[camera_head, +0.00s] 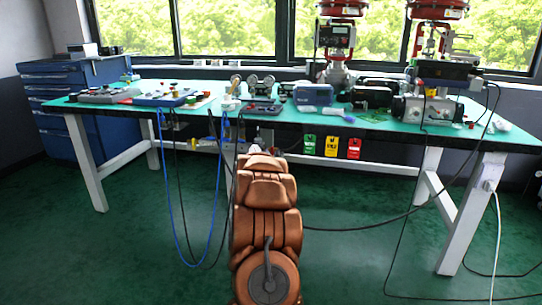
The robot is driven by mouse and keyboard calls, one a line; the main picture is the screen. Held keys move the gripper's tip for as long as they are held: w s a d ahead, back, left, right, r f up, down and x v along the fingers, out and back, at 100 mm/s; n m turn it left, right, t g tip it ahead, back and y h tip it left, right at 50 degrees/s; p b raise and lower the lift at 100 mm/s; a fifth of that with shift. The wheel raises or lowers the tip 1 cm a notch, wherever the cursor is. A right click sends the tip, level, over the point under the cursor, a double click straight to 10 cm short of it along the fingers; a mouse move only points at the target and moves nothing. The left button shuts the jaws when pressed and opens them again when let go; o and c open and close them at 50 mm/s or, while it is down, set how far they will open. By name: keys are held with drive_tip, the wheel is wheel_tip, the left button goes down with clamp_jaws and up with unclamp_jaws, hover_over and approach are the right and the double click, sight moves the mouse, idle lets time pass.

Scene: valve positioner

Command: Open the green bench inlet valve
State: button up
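The green-topped workbench (290,126) stands ahead of me, below the windows. I cannot single out a green inlet valve with certainty; the fittings on the bench are too small to read. A small pale fitting (229,103) sits near the front edge, close to where a blue hose (223,150) hangs down. My orange-brown arm stands in front of the bench. I cannot make out my gripper's fingers.
Two red-topped actuators (342,8) (437,9) stand at the back right of the bench. Panels with knobs (163,98) lie at the left. A blue drawer cabinet (60,90) stands behind the left end. Black cables cross the floor at right. Green floor is clear at lower left.

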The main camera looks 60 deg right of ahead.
clamp_jaws()
